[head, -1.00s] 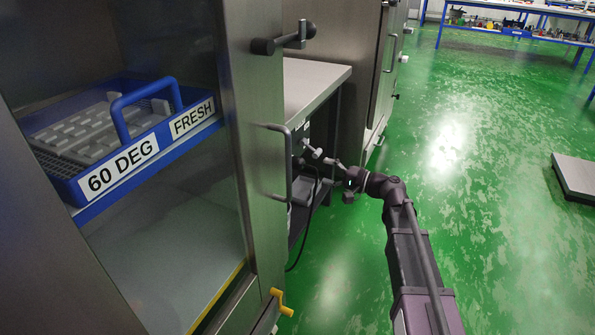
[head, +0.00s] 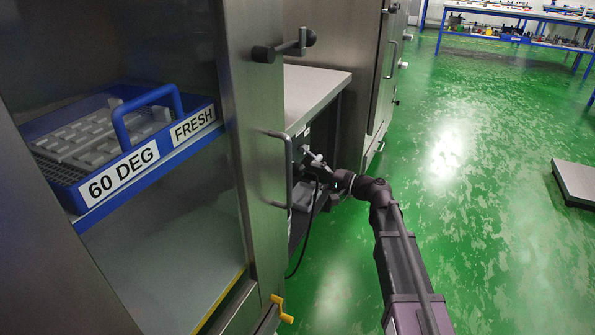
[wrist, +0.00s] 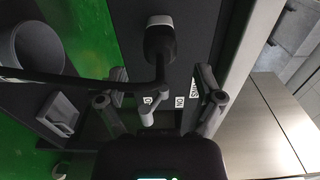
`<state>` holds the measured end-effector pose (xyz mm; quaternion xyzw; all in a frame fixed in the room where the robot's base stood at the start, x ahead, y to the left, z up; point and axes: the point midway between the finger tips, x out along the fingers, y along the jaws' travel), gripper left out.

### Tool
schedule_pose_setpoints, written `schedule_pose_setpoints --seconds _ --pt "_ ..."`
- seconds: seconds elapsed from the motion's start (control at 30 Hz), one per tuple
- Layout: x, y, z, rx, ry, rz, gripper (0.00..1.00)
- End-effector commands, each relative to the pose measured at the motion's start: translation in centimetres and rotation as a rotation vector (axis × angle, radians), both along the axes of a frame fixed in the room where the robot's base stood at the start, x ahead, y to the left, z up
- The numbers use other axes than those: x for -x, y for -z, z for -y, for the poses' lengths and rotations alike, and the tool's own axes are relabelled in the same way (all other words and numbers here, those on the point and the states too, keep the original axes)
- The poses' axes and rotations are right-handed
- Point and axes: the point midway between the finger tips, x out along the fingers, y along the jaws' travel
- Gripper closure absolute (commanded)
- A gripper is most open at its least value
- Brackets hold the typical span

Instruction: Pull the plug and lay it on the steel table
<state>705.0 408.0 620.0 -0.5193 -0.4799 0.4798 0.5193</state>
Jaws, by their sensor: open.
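A plug (wrist: 160,42), dark-bodied with a pale end, shows at the top of the wrist view, with a black cable running down and left from it. It appears to sit against a dark panel; how deep it is seated I cannot tell. My gripper (wrist: 162,88) is open, its two fingers apart on either side below the plug, not around it. In the head view my gripper (head: 318,163) is at the panel under the bare grey steel table top (head: 312,84). The plug is too small or hidden to make out there.
A steel cabinet with a bar handle (head: 287,170) stands left of my arm. A blue tray (head: 150,160) labelled 60 DEG and FRESH is inside. The black cable (head: 306,235) hangs under the table.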

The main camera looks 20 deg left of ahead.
Motion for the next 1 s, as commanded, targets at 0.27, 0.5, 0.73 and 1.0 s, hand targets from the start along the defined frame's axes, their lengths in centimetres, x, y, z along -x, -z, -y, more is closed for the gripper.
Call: schedule_pose_setpoints --seconds 0.27,0.5,0.73,1.0 --pt "-0.3 0.0 -3.0 0.0 0.0 0.0 0.15" --pt "-0.4 0.0 -4.6 0.0 0.0 0.0 0.15" --pt "-0.4 0.0 -5.0 0.0 0.001 0.0 0.15" --pt "-0.4 0.0 -5.0 0.0 0.001 0.0 0.15"
